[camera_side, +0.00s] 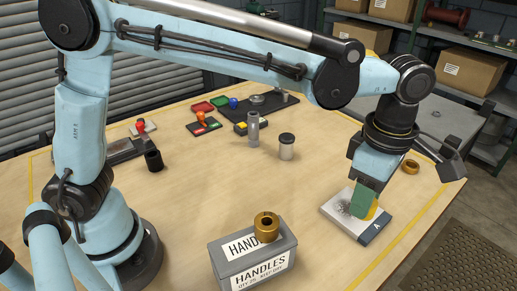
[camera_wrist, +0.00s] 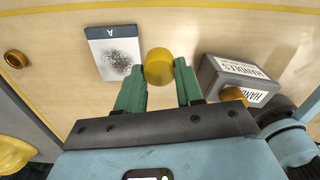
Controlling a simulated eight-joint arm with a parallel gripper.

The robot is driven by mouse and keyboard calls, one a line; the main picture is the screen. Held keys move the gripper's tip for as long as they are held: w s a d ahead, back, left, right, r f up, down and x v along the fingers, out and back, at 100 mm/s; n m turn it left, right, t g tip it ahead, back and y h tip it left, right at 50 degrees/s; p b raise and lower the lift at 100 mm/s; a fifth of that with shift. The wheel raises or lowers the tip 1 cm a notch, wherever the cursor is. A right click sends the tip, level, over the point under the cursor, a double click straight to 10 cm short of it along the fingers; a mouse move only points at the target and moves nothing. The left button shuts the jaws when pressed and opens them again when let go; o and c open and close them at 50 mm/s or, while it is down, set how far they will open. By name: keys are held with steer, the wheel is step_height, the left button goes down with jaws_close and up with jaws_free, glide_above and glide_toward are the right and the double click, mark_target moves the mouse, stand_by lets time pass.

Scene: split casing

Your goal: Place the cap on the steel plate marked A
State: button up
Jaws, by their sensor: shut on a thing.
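My gripper (camera_side: 368,203) is shut on a yellow, round cap (camera_wrist: 159,66); its green fingers (camera_wrist: 158,80) stand on both sides of it. In the side view only a sliver of the cap (camera_side: 372,213) shows past the fingers. The steel plate marked A (camera_wrist: 113,72) is pale, with a dark speckled patch and a dark strip bearing the A. In the wrist view it lies just left of the cap. In the side view the plate (camera_side: 338,208) is partly hidden behind my gripper. The gap between cap and plate is hard to judge.
A grey HANDLES box (camera_side: 225,258) carries a brass piece (camera_side: 266,228) on top; the box (camera_wrist: 205,75) is right of my gripper in the wrist view. A brass ring (camera_side: 411,166) lies beyond the plate. Cylinders (camera_side: 286,148) and small parts stand farther back.

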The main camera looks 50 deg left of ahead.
steer(key=shift+d+f, duration=0.2)
steer(key=shift+d, duration=0.4)
steer(key=shift+w+d+f, duration=0.1)
steer(key=shift+w+f, duration=0.05)
steer(key=w+a+f, duration=0.2)
steer(key=w, duration=0.1)
steer(key=w+a+f, duration=0.2)
steer(key=w, duration=0.1)
steer(key=w+a+f, duration=0.2)
steer(key=w+f, duration=0.1)
steer(key=shift+w+a, duration=0.1)
steer(key=shift+a, duration=0.15)
steer(key=shift+f, duration=1.9)
steer(key=shift+f, duration=0.15)
steer(key=o, duration=1)
